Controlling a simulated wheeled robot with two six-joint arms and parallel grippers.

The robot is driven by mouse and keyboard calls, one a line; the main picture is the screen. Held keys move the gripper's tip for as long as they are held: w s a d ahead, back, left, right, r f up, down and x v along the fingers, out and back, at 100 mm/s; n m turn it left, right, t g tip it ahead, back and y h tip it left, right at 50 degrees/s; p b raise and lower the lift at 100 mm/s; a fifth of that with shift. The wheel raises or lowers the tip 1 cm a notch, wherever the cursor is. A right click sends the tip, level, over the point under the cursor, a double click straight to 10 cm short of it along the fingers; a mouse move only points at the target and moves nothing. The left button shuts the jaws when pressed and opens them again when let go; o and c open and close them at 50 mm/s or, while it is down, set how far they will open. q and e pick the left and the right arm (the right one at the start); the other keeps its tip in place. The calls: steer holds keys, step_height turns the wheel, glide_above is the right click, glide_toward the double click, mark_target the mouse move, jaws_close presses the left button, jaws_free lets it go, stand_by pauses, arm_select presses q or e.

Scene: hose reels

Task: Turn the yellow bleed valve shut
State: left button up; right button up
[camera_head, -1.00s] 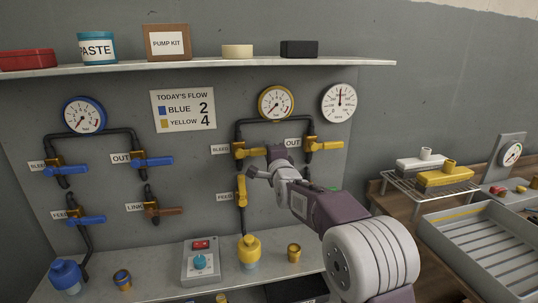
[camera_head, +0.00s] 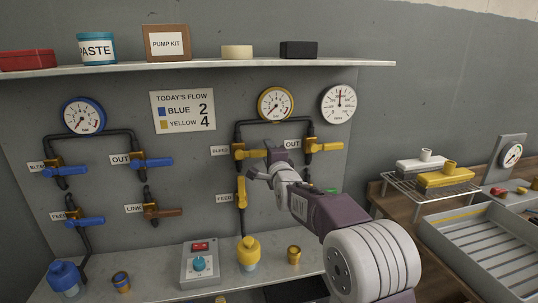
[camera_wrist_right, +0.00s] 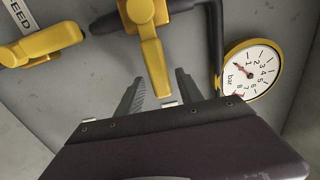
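The yellow bleed valve (camera_head: 251,154) is on the wall panel, at the left of the yellow pipe loop. Its lever lies level and points right. In the right wrist view the lever (camera_wrist_right: 155,72) reaches toward my right gripper. My right gripper (camera_head: 262,165) is at the lever's free end. In the right wrist view its two fingers (camera_wrist_right: 160,96) are apart, one on each side of the lever tip. I cannot tell whether either finger touches it. My left gripper is not in view.
The yellow out valve (camera_head: 325,146) is to the right, and the yellow feed valve (camera_head: 241,190) is below with its lever upright. The yellow-rimmed gauge (camera_head: 276,104) is above. A shelf (camera_head: 225,67) runs overhead. A yellow bottle (camera_head: 248,252) stands on the ledge below.

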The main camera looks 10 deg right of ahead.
steer(key=s+b, duration=0.1)
steer(key=s, duration=0.8)
steer(key=shift+d, duration=0.15)
